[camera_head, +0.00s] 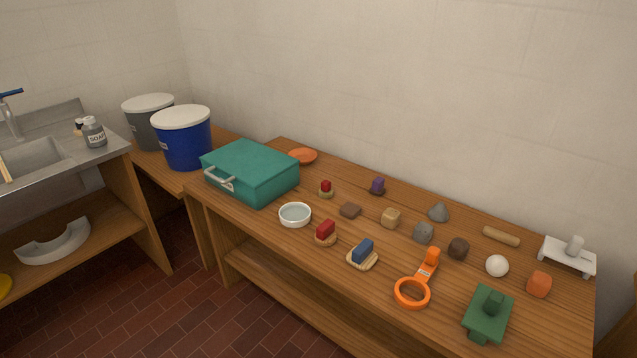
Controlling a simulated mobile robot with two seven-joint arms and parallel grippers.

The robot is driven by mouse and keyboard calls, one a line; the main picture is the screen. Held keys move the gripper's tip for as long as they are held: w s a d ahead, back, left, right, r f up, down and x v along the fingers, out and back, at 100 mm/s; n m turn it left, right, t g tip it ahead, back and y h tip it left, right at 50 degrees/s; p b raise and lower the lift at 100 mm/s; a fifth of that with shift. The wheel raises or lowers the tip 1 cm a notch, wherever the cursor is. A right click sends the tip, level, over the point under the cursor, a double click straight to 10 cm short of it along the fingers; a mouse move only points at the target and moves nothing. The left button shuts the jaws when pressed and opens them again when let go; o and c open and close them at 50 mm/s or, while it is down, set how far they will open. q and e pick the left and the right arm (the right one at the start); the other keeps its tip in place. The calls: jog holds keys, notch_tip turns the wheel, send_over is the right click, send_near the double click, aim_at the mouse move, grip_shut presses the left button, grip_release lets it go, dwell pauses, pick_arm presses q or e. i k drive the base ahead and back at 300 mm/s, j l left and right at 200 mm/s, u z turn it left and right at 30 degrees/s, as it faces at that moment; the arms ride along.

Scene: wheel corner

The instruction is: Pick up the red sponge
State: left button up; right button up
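Two small red pieces are on the wooden table. The larger, a red block that looks like the red sponge (325,229), sits on a small wooden base near the table's front edge, just below the white bowl. A smaller red piece (326,185) sits on another small wooden base farther back, right of the teal case. Neither of my grippers is in view, and nothing is seen touching the red pieces.
Blue and grey buckets stand at left. The tiled floor (190,300) in front is clear.

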aim_at(325, 192)
jog(key=i+j, duration=0.25)
jog(key=i+j+z, duration=0.1)
jog(key=j, duration=0.3)
jog(key=i+j, duration=0.3)
jog(key=j+z, duration=0.05)
